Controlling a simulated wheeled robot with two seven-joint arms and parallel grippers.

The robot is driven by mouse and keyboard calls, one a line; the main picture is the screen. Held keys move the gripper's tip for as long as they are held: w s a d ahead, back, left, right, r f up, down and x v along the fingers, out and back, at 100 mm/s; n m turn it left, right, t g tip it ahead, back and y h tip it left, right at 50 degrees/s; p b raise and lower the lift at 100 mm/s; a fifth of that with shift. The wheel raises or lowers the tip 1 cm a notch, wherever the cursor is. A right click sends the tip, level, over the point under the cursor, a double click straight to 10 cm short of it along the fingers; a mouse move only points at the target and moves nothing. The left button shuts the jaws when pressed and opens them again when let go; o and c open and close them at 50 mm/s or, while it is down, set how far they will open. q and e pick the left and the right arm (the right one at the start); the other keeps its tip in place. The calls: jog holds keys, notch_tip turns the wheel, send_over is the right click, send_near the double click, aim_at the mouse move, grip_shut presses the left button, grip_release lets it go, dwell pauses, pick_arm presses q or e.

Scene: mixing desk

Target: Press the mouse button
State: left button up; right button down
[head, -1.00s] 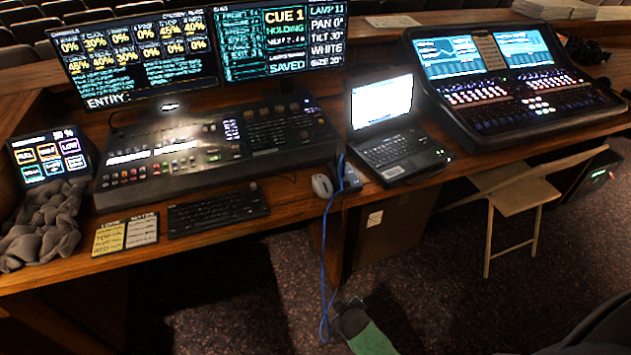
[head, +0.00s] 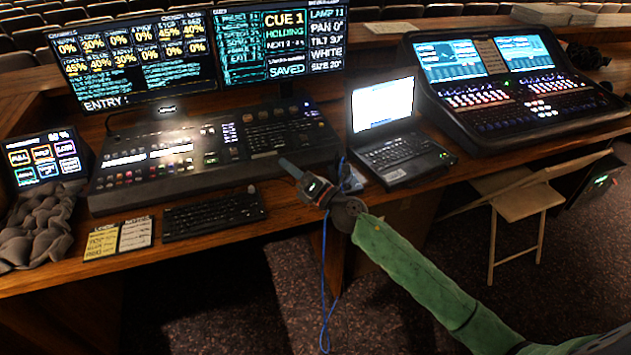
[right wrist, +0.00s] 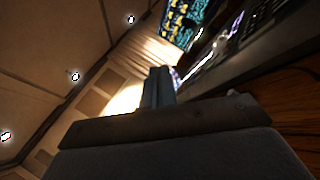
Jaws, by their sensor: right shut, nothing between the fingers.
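My right gripper (head: 291,168) reaches in over the desk edge from the lower right in the head view. Its fingers are shut with nothing between them and point left, toward the lighting console. The mouse does not show clearly now; my gripper and wrist cover the place between keyboard and laptop where it lay. I cannot tell whether the gripper touches it. In the right wrist view the closed fingers (right wrist: 158,88) point up the picture, with the console's edge to the right, and no mouse shows. My left gripper is not in view.
A black keyboard (head: 214,215) lies left of my gripper, and a lighting console (head: 215,150) stands behind. An open laptop (head: 403,155) stands close on the right. A blue cable (head: 325,275) hangs over the desk edge. A folding chair (head: 515,200) stands at right.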

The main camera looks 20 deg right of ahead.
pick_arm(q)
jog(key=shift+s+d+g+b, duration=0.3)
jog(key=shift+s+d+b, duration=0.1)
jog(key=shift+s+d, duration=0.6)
pick_arm(e)
jog(key=w+d+f+n+g+h, duration=0.1)
jog(key=w+d+n+g+h, duration=0.5)
jog(key=n, duration=1.4)
jog(key=w+d+g, duration=0.2)
jog(key=d+g, duration=0.2)
jog(key=shift+w+d+f+h, duration=0.15)
jog(key=shift+d+f+h, duration=0.1)
jog(key=shift+h, duration=0.15)
jog(key=shift+g, duration=0.3)
notch_tip(320, 180, down, 6)
jog(key=shift+f+b, duration=0.35)
jog(key=shift+b, duration=0.1)
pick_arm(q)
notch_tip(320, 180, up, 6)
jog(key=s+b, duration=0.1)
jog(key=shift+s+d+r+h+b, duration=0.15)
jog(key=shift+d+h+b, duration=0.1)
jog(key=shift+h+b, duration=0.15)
pick_arm(e)
jog(key=shift+f, duration=1)
